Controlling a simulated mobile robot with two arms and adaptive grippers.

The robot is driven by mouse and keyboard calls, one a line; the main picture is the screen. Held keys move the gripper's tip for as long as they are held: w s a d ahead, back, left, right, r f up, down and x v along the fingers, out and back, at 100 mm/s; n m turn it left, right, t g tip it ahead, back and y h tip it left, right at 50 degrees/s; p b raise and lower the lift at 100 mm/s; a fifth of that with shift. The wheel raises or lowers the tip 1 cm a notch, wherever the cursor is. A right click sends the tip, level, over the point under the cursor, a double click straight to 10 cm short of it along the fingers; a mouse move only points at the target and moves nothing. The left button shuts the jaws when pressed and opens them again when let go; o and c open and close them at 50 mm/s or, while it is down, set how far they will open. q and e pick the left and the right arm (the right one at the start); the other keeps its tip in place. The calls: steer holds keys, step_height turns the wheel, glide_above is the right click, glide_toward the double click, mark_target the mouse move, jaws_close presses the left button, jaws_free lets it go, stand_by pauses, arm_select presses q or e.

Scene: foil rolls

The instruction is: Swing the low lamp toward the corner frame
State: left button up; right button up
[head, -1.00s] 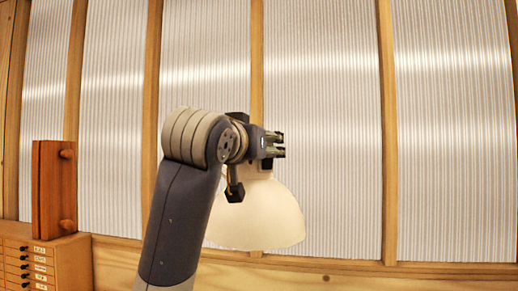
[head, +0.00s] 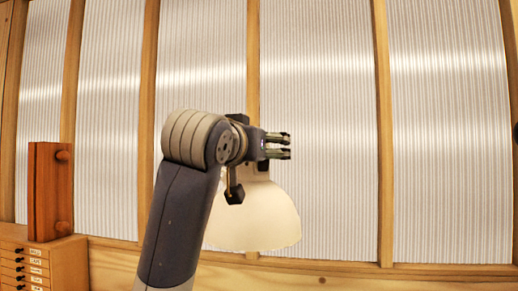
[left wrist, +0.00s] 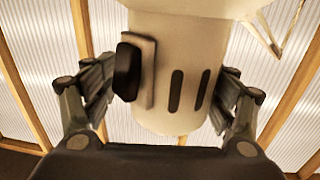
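The lamp has a cream dome shade (head: 262,220), hanging low in the middle of the head view, partly hidden behind my left arm. In the left wrist view its pale cylindrical housing (left wrist: 172,55) shows, with dark slots and a black knob (left wrist: 128,72) on a plate. My left gripper (head: 288,147) is at the top of the shade, fingers apart and pointing right. In the left wrist view the open fingers (left wrist: 165,88) stand on either side of the housing; I cannot tell whether they touch it. My right gripper is out of view. I cannot single out the corner frame.
A ribbed translucent wall (head: 320,120) with wooden posts (head: 383,150) spans the background. A wooden rail (head: 400,276) runs along its bottom. At left, a reddish wooden panel (head: 45,190) with pegs stands above a cabinet of small labelled drawers (head: 65,262). The area right of the lamp looks clear.

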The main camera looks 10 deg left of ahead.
arm_select(q)
steer(key=shift+s+a, duration=0.1)
steer(key=shift+a, duration=0.1)
steer(key=s+a, duration=0.2)
steer(key=s, duration=0.9)
steer(key=shift+s, duration=0.3)
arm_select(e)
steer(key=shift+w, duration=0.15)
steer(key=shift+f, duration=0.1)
